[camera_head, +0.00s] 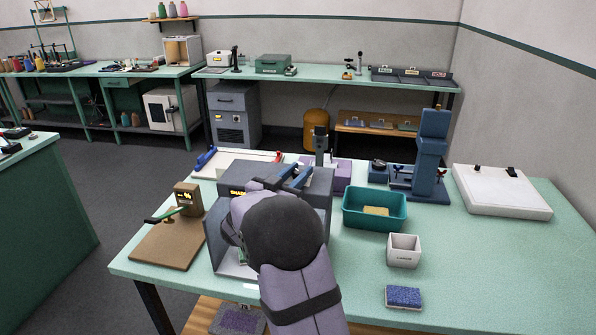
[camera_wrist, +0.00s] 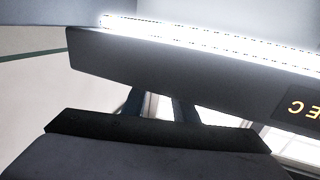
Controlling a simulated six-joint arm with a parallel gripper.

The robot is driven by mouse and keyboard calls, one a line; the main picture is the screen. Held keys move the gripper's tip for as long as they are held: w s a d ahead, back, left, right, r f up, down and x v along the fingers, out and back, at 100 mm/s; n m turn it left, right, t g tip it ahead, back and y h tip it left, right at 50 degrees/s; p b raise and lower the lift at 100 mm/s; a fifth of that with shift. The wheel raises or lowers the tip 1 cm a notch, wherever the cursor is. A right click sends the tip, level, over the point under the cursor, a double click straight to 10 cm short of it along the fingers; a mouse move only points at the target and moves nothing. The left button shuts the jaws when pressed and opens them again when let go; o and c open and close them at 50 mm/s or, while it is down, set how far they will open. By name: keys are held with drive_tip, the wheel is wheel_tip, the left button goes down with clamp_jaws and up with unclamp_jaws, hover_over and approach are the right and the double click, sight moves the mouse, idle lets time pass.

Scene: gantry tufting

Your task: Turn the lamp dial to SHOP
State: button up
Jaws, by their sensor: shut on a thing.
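The grey lamp booth (camera_head: 318,190) stands on the green bench, left of its middle, with a lettered plate on its front. My arm covers much of its open front in the head view, and the lamp dial and its marks are hidden there. In the wrist view the booth's dark hood (camera_wrist: 190,68) crosses the picture, with a bright lit strip above it and part of a lettered plate at the right. My gripper (camera_wrist: 158,108) reaches under the hood with its two dark fingers. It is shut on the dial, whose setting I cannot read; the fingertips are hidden.
A brown board with a small post (camera_head: 187,199) stands left of the booth. A teal tray (camera_head: 375,221), a white cup (camera_head: 404,250), a blue sponge-like block (camera_head: 403,297) and a blue stand (camera_head: 430,160) are to the right. The bench's right front is clear.

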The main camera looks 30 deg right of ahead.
drive_tip(key=o, duration=1.1)
drive_tip(key=shift+c, duration=0.2)
drive_tip(key=shift+a, duration=0.1)
drive_tip(key=b+v, duration=0.2)
drive_tip(key=v, duration=0.5)
drive_tip(key=shift+s, duration=0.1)
